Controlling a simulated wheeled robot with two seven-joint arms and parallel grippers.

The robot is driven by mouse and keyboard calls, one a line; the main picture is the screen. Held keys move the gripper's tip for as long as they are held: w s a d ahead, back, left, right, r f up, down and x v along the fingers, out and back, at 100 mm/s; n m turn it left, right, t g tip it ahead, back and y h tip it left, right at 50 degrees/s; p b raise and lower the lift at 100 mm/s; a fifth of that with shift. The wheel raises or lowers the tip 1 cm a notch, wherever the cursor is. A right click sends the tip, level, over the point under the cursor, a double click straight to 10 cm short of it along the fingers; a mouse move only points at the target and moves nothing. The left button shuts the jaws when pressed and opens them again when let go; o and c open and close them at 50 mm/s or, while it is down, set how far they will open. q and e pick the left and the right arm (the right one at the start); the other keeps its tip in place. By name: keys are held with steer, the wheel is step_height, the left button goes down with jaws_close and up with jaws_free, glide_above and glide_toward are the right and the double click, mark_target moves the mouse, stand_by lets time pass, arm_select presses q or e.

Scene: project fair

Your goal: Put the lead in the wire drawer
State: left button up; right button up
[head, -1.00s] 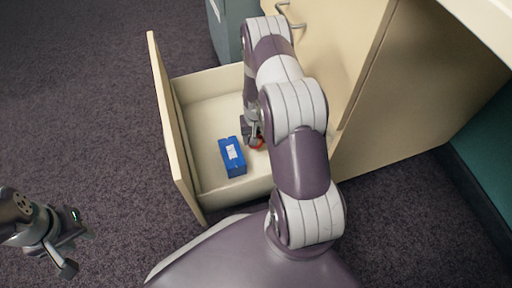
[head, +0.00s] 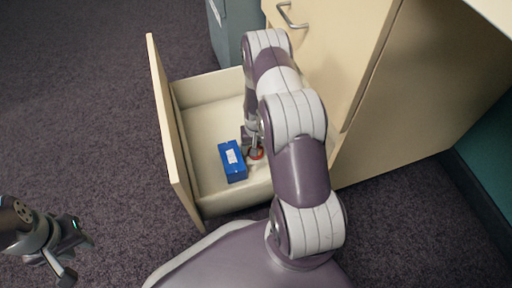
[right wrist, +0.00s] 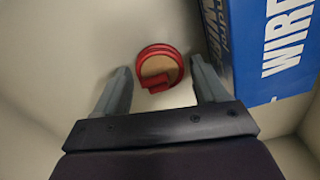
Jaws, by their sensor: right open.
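The lead is a red coil (right wrist: 160,67) lying on the pale floor of the open drawer (head: 208,112). In the head view only a bit of its red edge (head: 257,155) shows beside my gripper. My right gripper (head: 252,152) reaches down into the drawer. In the right wrist view its fingers (right wrist: 160,75) are open, one on each side of the coil, with gaps between. A blue box (head: 232,161) marked "WIRE" stands in the same drawer, and it also shows in the right wrist view (right wrist: 262,50). My left gripper (head: 78,257) is open and empty over the carpet.
The drawer's front panel (head: 166,120) stands out from the wooden cabinet (head: 345,50). Another drawer with a metal handle (head: 291,17) is above it. A grey cabinet or bin (head: 223,30) stands behind. The carpet to the left is clear.

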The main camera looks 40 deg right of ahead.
steer(key=a+r+n+p, duration=0.15)
steer(key=r+p, duration=0.25)
steer(key=r, duration=0.6)
steer(key=a+r+p, duration=0.3)
steer(key=r, duration=0.8)
steer(key=s+a+r+n+t, duration=0.1)
steer(key=s+a+r+n, duration=0.3)
steer(key=s+a+r, duration=0.7)
step_height(320, 180, up, 3)
steer(key=shift+a+n, duration=0.15)
steer(key=shift+n, duration=0.2)
steer(key=shift+s, duration=0.1)
